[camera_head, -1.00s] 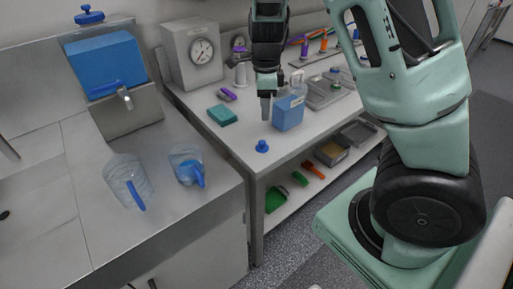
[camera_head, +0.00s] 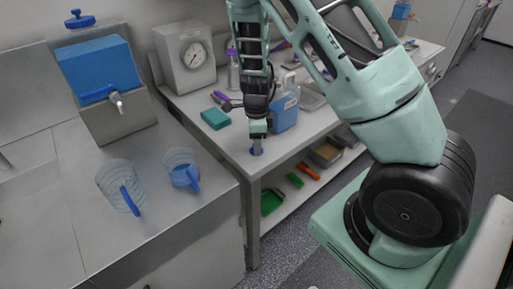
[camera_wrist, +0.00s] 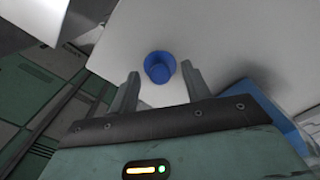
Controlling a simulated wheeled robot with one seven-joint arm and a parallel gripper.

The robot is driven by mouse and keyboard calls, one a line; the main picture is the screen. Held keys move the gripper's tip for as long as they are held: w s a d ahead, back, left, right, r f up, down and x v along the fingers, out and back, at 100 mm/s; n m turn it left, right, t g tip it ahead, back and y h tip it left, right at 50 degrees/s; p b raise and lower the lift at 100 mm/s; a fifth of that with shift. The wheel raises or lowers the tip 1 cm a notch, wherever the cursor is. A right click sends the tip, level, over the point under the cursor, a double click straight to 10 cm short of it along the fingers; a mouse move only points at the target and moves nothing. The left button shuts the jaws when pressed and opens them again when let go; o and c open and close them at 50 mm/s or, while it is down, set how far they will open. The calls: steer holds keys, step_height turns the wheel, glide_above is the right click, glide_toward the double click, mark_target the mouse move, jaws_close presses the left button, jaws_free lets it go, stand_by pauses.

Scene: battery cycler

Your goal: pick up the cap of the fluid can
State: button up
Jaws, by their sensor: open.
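The blue cap (camera_wrist: 159,67) lies on the white table near its front corner. In the head view the cap (camera_head: 256,151) is mostly hidden behind my fingertips. My gripper (camera_head: 257,143) points down over the cap. In the wrist view my gripper (camera_wrist: 161,75) is open, with one finger on the left and one on the right of the cap's near part; I cannot tell whether they touch it. The fluid can (camera_head: 285,110), blue with a pale top, stands on the table just behind and right of my gripper. Part of a blue body shows at the right in the wrist view (camera_wrist: 262,110).
A teal box (camera_head: 216,118) and a purple item lie on the table left of my gripper. A gauge box (camera_head: 185,58) stands behind. Two clear jugs (camera_head: 120,187) with blue handles stand on the left counter. A lower shelf holds green and orange items.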

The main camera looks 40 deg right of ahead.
jaws_close()
